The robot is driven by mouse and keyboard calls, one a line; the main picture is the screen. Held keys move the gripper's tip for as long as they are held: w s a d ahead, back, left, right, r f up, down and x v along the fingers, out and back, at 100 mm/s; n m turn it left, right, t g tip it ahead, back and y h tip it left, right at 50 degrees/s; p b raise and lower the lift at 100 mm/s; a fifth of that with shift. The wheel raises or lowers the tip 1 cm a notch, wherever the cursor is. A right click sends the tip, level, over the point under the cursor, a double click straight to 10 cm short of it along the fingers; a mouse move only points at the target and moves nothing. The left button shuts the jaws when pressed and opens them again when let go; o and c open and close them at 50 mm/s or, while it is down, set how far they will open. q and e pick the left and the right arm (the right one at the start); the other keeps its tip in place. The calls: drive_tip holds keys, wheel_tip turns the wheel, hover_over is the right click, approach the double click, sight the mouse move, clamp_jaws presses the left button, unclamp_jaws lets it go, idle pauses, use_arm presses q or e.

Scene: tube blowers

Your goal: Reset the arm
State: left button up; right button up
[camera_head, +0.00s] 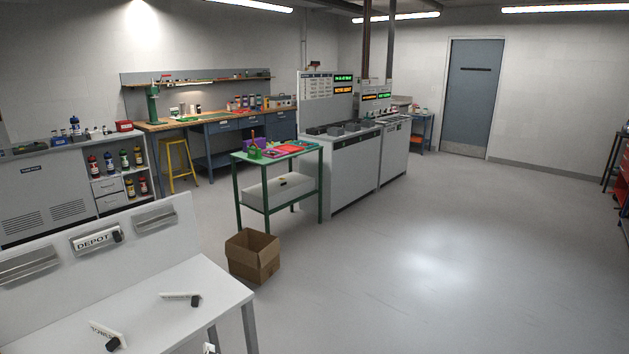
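Neither of my grippers can be made out in the head view, and no arm of mine clearly shows. A small white and dark piece (209,348) pokes up at the bottom edge; I cannot tell what it is. The white table (225,290) in the lower left has an upright back panel with metal holders. A plate marked DEPOT (93,240) with a black block sits in the middle holder. Two more white plates with black blocks, one farther back (180,296) and one nearer the front (105,334), lie on the tabletop.
An open cardboard box (253,256) stands on the floor beside a green-framed cart (239,190). Grey machines (355,175) with lit displays stand behind it. A workbench (190,120) and yellow stool (178,160) are at the back. The floor (450,260) on the right is clear.

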use_arm(q)
drive_tip(key=s+d+f+n+h, duration=0.2)
drive_tip(key=s+f+n, duration=0.2)
drive_tip(key=s+f, duration=0.1)
drive_tip(key=s+d+f+n+g+h, duration=0.1)
drive_tip(key=s+d+f+n+h, duration=0.1)
drive_tip(key=s+f, duration=0.4)
drive_tip(key=f+n+h, duration=0.1)
drive_tip(key=n, duration=0.1)
drive_tip(key=shift+d+f+n+h, duration=0.3)
drive_tip(key=shift+f, duration=0.05)
drive_tip(key=shift+o, duration=0.3)
drive_tip(key=s+d+f+n+h, duration=0.1)
drive_tip(key=s+f+n+h, duration=0.1)
drive_tip(key=s+n, duration=0.6)
drive_tip(key=shift+d+f+g, duration=0.15)
drive_tip(key=shift+f+g, duration=0.25)
drive_tip(key=shift+f, duration=0.25)
use_arm(e)
drive_tip(key=shift+s+d+f, duration=0.1)
drive_tip(key=shift+s+d, duration=0.1)
drive_tip(key=shift+d, duration=0.1)
